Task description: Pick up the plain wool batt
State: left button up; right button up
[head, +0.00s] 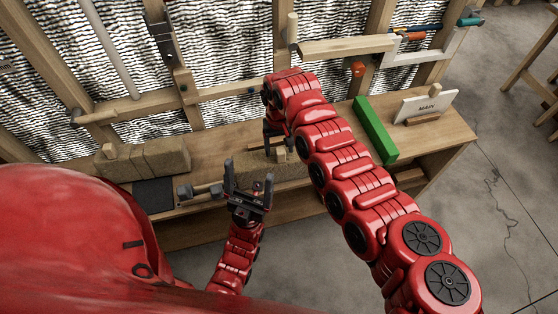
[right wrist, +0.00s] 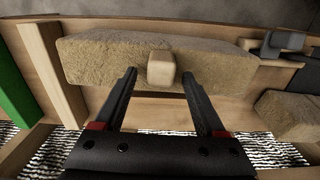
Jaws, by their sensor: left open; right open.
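A long tan wool batt (right wrist: 210,65) with a pale wooden block handle (right wrist: 161,68) on its near face lies across the right wrist view. In the head view this batt (head: 287,171) lies on the bench, partly hidden by my arms. My right gripper (right wrist: 160,78) is open, its fingertips on either side of the block handle; I cannot tell whether they touch it. In the head view it is mostly hidden behind its own red arm. My left gripper (head: 248,190) is open and empty, in front of the bench edge. I cannot tell which batt is the plain one.
More batts (head: 158,157) stand at the bench's left, beside a dark flat pad (head: 153,196). A grey mallet-like tool (head: 200,190) lies near my left gripper. A green bar (head: 375,130) and a MAIN sign (head: 427,106) are on the right of the bench (head: 445,135).

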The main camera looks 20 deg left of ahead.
jog(key=shift+f, duration=0.4)
grip_shut()
jog(key=shift+r, duration=0.1)
